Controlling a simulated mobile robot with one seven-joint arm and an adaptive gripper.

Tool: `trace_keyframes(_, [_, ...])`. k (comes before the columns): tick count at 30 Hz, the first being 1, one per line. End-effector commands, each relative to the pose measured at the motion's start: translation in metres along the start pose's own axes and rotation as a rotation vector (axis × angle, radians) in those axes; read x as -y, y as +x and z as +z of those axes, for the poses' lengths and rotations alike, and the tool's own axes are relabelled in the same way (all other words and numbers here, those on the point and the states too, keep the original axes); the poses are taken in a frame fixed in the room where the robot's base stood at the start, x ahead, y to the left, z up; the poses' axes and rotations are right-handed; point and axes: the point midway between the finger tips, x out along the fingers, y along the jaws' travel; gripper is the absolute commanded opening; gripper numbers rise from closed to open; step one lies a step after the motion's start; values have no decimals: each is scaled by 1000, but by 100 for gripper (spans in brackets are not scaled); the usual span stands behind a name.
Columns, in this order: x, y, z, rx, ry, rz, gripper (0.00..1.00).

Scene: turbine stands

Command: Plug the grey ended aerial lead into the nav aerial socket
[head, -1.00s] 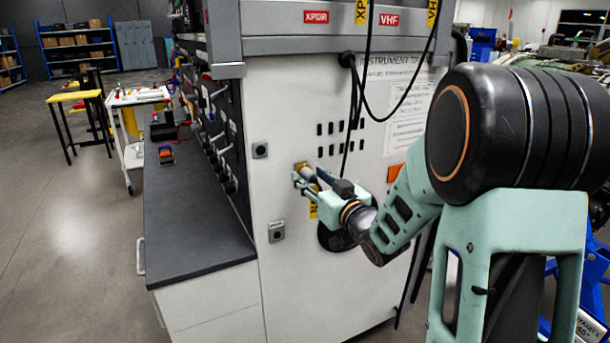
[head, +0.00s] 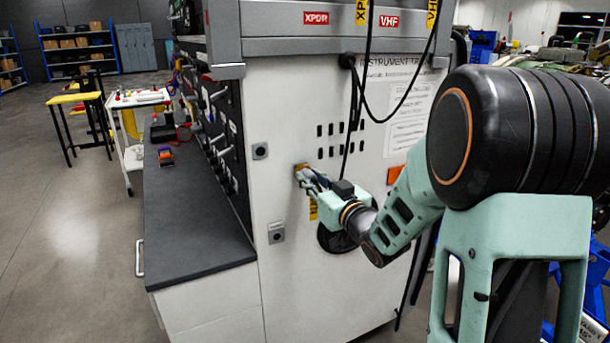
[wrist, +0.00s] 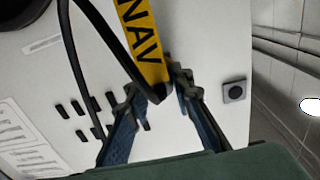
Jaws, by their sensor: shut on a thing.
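My gripper (head: 308,178) is at the white side panel of the cabinet, its fingers closed together. In the wrist view my gripper (wrist: 160,92) has its two blue-padded fingers around the end of a black lead (wrist: 120,62). A yellow tag (wrist: 143,40) marked NAV hangs at that end. The tag also shows below the fingers in the head view (head: 313,211). The grey end is hidden between the fingertips. A square socket plate (wrist: 235,91) is on the panel to the right in the wrist view, apart from the gripper. I cannot read a label on it.
The panel has two square socket plates, an upper one (head: 260,150) and a lower one (head: 277,232). Rows of dark slots (head: 340,140) lie right of the gripper. Black cables (head: 352,95) hang from above. A dark worktop (head: 190,220) stands at left.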

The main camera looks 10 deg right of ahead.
Motion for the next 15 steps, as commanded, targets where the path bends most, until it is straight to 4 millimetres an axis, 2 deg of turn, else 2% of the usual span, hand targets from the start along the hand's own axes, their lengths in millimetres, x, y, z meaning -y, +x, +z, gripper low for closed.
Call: trace_keyframes(15, [0,-4,0,-1,0,0,0])
